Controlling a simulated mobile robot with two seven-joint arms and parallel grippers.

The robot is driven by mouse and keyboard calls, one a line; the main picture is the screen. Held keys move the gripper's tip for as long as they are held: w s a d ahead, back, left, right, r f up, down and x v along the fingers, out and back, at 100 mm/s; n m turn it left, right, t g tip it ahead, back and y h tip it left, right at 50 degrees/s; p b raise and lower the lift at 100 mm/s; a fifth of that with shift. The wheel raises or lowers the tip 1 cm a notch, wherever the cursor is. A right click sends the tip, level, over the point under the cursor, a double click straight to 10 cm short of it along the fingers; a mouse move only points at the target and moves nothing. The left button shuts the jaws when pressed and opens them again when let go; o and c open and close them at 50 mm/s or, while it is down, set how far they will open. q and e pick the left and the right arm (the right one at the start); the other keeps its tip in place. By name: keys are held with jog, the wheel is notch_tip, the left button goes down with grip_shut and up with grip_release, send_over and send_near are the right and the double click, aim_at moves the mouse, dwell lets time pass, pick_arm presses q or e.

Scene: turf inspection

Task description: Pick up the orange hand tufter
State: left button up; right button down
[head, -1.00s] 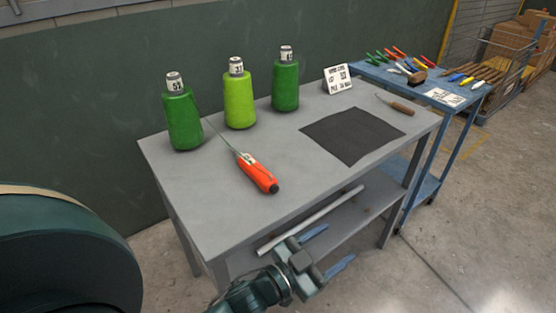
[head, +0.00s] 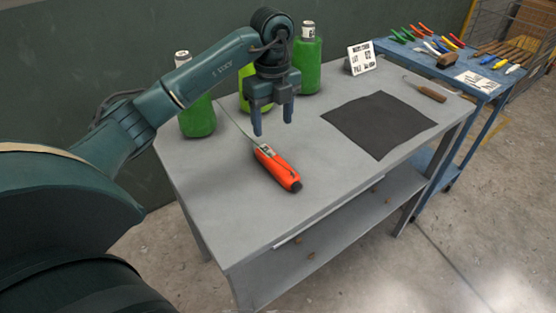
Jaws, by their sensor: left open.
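The orange hand tufter (head: 277,168) lies on the grey table (head: 215,200), its orange handle towards the front right and its thin metal needle pointing to the back left. My left gripper (head: 273,127) hangs above the table just behind the handle, with its fingers pointing down. It is open and empty, and its fingertips appear apart from the tufter. My right gripper is not in view.
A dark mat (head: 380,125), a white card (head: 361,58) and a wooden-handled hook (head: 431,93) are to the right. A blue tool cart (head: 480,80) stands beyond.

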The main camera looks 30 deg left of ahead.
aim_at(275, 158)
pick_arm(q)
jog(key=f, duration=0.4)
jog(key=f+p, duration=0.1)
jog(key=f, duration=0.7)
jog(key=shift+s+d+p, duration=0.2)
jog(key=shift+d+p, duration=0.1)
jog(key=shift+p, duration=0.1)
jog(key=shift+c, duration=0.3)
jog(key=shift+r, duration=0.1)
grip_shut()
